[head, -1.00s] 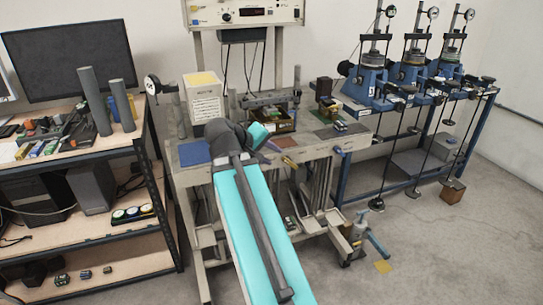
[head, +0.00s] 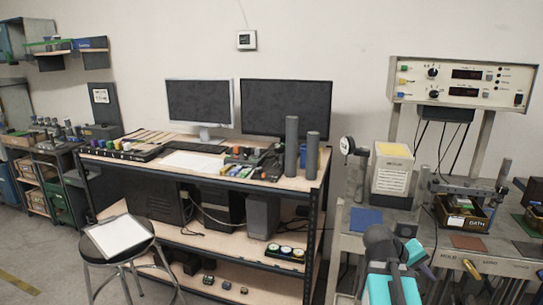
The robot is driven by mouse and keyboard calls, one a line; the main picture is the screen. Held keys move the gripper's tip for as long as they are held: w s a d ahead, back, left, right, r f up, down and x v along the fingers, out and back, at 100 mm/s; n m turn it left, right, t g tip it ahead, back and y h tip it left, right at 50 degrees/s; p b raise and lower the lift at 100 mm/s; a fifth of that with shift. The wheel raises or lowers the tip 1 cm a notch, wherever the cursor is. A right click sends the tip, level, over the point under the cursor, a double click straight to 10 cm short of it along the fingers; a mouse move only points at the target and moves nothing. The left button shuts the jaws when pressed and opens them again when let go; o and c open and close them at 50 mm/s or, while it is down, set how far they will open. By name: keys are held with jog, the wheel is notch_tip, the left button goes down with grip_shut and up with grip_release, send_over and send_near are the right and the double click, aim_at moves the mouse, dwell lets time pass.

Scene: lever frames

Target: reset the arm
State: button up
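My arm (head: 393,285), teal and dark grey, enters at the bottom right of the head view. Its dark rounded joint (head: 380,245) is in front of the workbench on the right. My gripper (head: 425,264) shows only in part beside that joint, as a small teal and dark piece over the bench front. Its fingertips are too small and too covered to show whether they are apart. I see nothing clearly held in it.
The grey workbench (head: 365,243) carries a blue mat (head: 366,219), a white box (head: 392,175) and a brown bin (head: 457,214). A shelf desk (head: 285,184) with two monitors (head: 287,108) stands left of it. A stool (head: 118,240) holds a clipboard. Floor is open at lower left.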

jog(key=s+a+f+n+g+y, duration=0.15)
jog(key=a+f, duration=0.35)
jog(key=f, duration=0.5)
jog(key=s+a+f+n+y, duration=0.1)
jog(key=s+a+f, duration=0.3)
jog(key=f, duration=0.5)
jog(key=s+a+f+n+g+y, duration=0.1)
jog(key=a+f, duration=0.4)
jog(key=f, duration=0.5)
jog(key=s+a+f+m+g+y, duration=0.3)
jog(key=s+a+f+y, duration=0.2)
jog(key=s+a+f, duration=1.2)
notch_tip(320, 180, down, 3)
jog(key=s, duration=0.2)
jog(key=shift+s+a+f+g, duration=0.15)
jog(key=shift+s+a+g, duration=0.1)
jog(key=shift+s+g, duration=0.15)
jog(key=shift+d+y, duration=0.1)
jog(key=shift+y, duration=0.15)
